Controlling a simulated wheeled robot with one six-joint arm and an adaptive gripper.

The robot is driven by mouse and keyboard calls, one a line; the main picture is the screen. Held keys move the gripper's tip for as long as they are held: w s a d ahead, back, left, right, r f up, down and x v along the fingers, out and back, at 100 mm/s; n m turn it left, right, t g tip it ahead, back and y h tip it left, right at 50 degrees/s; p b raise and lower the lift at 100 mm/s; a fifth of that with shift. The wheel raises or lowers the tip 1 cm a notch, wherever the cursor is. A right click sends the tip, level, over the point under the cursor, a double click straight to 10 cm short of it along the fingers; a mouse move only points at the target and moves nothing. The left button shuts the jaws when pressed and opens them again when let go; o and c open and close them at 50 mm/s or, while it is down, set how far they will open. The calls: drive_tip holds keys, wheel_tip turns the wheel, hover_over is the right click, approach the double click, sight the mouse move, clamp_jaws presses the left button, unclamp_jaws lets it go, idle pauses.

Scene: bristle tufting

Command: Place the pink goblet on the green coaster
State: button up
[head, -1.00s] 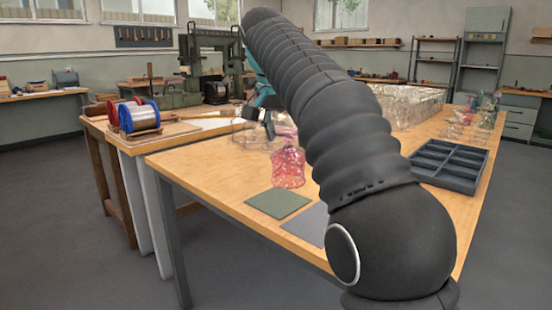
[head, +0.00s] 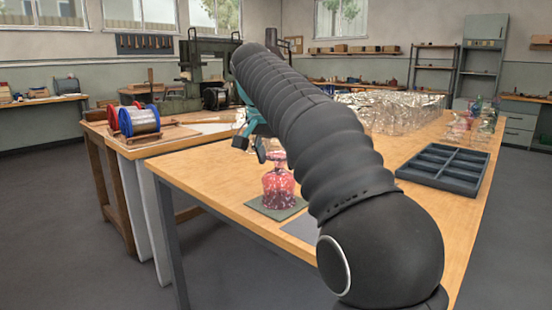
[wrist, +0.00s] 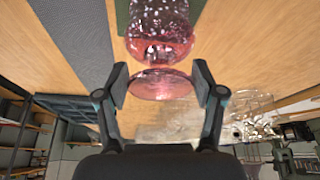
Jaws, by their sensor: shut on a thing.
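The pink goblet (head: 278,188) is upside down, its bowl low and its foot up, and looks upright on its axis. It stands over the green coaster (head: 258,213) in the head view; I cannot tell whether its rim touches. My gripper (head: 270,156) is shut on the goblet near its stem and foot. In the wrist view my gripper's fingers (wrist: 160,82) flank the goblet's foot, with the goblet's bowl (wrist: 160,35) beyond. A strip of the green coaster (wrist: 123,16) shows beside the bowl; the rest is hidden.
A grey coaster (head: 302,229) lies right of the green one, partly behind my arm. A dark divided tray (head: 444,170) stands to the right. Clear glassware (head: 390,108) stands at the back, with coloured glass pieces (head: 470,125) at far right. The table's front left is clear.

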drive_tip(key=o, duration=1.1)
drive_tip(key=shift+r, duration=0.1)
drive_tip(key=p+v, duration=0.4)
drive_tip(key=v, duration=0.8)
drive_tip(key=shift+w, duration=0.1)
